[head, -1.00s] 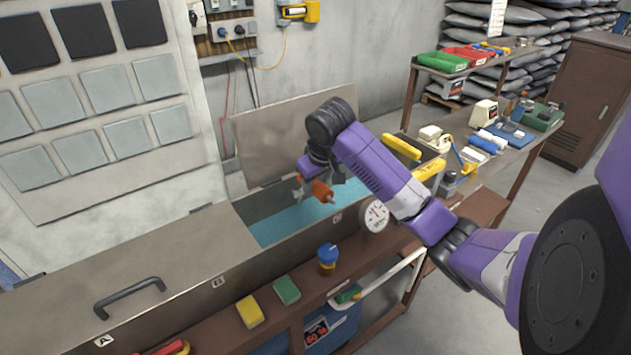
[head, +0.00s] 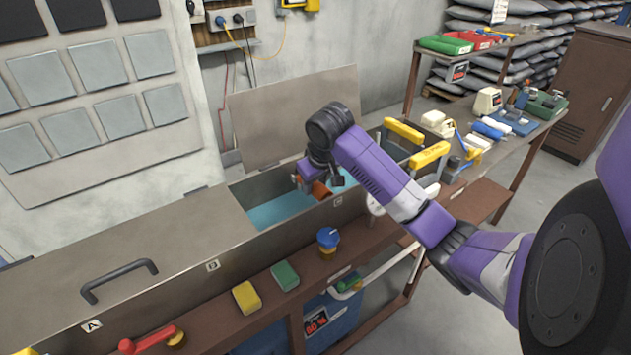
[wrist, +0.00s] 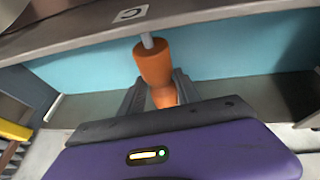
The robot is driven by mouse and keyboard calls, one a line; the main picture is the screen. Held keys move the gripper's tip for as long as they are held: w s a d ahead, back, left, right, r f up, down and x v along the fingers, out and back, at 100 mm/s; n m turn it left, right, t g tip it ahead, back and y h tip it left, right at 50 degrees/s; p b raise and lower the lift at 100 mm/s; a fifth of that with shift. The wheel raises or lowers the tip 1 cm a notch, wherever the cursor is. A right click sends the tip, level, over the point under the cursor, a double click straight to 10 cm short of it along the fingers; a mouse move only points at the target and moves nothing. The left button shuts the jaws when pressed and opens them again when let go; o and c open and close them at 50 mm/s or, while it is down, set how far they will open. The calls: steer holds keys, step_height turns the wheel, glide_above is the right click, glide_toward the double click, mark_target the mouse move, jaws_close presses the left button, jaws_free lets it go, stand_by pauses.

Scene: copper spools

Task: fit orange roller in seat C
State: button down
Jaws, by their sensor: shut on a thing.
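My gripper (wrist: 157,92) is shut on the orange roller (wrist: 154,62), around its narrow middle. The roller's grey end pin points towards the rim below the label C (wrist: 130,14) in the wrist view. In the head view the roller (head: 319,189) is partly hidden by my gripper (head: 316,179), at the open section of the long trough with blue inside (head: 272,212). The label C also shows on the trough's front face in the head view (head: 338,201). I cannot see a seat under the roller, nor whether the roller touches anything.
A raised lid (head: 295,115) stands behind the open section. Closed covers (head: 170,260) lie to the left, with labels A and B. A blue-topped jar (head: 328,242), a green block (head: 285,275) and a yellow block (head: 246,297) sit on the front ledge. Yellow handles (head: 430,155) stand to the right.

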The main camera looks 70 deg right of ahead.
steer(key=shift+f, duration=0.35)
steer(key=shift+f, duration=0.25)
stand_by(0.6)
steer(key=c, duration=0.8)
jaws_free()
steer(key=shift+o, duration=0.2)
steer(key=b+v, duration=0.1)
steer(key=v, duration=0.6)
steer(key=shift+s+r, duration=0.1)
steer(key=shift+r, duration=0.25)
